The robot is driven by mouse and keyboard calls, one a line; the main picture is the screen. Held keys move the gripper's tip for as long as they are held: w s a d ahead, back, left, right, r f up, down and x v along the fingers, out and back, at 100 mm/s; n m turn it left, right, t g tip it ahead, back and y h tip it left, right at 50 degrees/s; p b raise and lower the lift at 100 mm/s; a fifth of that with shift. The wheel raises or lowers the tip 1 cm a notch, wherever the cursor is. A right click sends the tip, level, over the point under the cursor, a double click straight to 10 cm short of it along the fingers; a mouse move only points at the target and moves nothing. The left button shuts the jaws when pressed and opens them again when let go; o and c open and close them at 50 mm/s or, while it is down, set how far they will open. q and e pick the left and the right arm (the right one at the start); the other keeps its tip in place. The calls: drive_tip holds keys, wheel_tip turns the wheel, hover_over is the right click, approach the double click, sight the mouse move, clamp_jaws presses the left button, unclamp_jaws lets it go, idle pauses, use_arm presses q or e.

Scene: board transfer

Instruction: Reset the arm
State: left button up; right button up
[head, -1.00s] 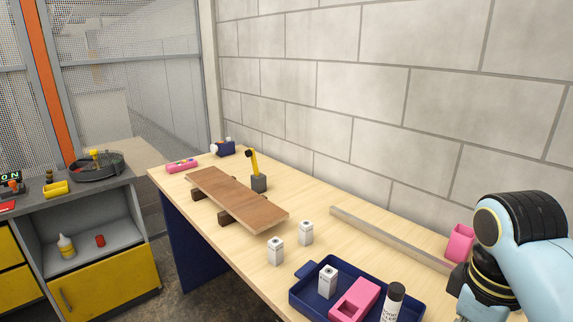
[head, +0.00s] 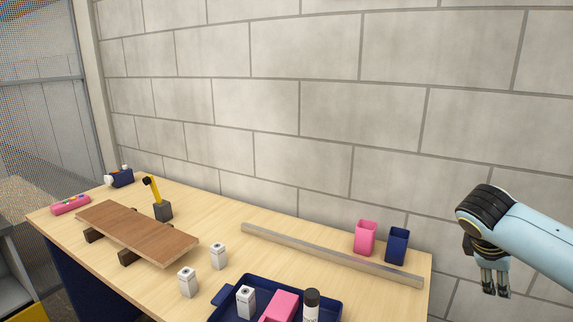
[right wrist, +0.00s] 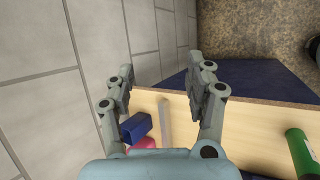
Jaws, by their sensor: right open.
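My right gripper (head: 496,283) hangs at the right of the head view, past the table's right end, its fingers pointing down. In the right wrist view its two fingers (right wrist: 165,85) stand apart with nothing held between them. A brown wooden board (head: 138,232) lies on dark support blocks (head: 128,256) at the left of the table (head: 215,288), well away from the gripper. My left gripper does not show in any view.
A metal bar (head: 330,256) lies along the table's back. A pink cup (head: 365,238) and a blue cup (head: 396,245) stand behind it. Two white blocks (head: 188,283) stand near the board. A blue tray (head: 222,299) holds a white block, a pink piece and a dark-capped bottle (head: 311,308).

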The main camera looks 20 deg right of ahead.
drive_tip(key=s+d+f+m, duration=0.1)
drive_tip(key=s+d+f, duration=0.45)
drive_tip(key=f, duration=0.35)
drive_tip(key=s+d+f+m, duration=0.1)
drive_tip(key=s+d+f, duration=0.4)
drive_tip(key=f, duration=0.5)
drive_tip(key=s+d+f+m, duration=0.1)
drive_tip(key=s+f, duration=0.2)
drive_tip(key=s, duration=0.3)
drive_tip(key=s+d+f+t+y, duration=0.1)
drive_tip(key=s+f, duration=0.1)
drive_tip(key=s, duration=0.4)
drive_tip(key=s+d+f+m, duration=0.1)
drive_tip(key=s+f, duration=0.2)
drive_tip(key=s, duration=0.3)
drive_tip(key=s+a+f+m+y, duration=0.15)
drive_tip(key=a+f, duration=0.25)
drive_tip(key=a, duration=0.9)
drive_tip(key=s+a+f+y, duration=0.15)
drive_tip(key=a+f, duration=0.35)
drive_tip(key=a, duration=0.8)
drive_tip(key=s+a+f+y, duration=0.1)
drive_tip(key=a+f+y, duration=0.25)
drive_tip(key=a, duration=1.05)
wheel_tip(320, 180, down, 24)
drive_tip(key=s+b, duration=0.1)
drive_tip(key=b, duration=2.2)
drive_tip(key=shift+s+d+r+h, duration=0.15)
drive_tip(key=shift+s+d+h, duration=0.1)
drive_tip(key=shift+d+h, duration=0.2)
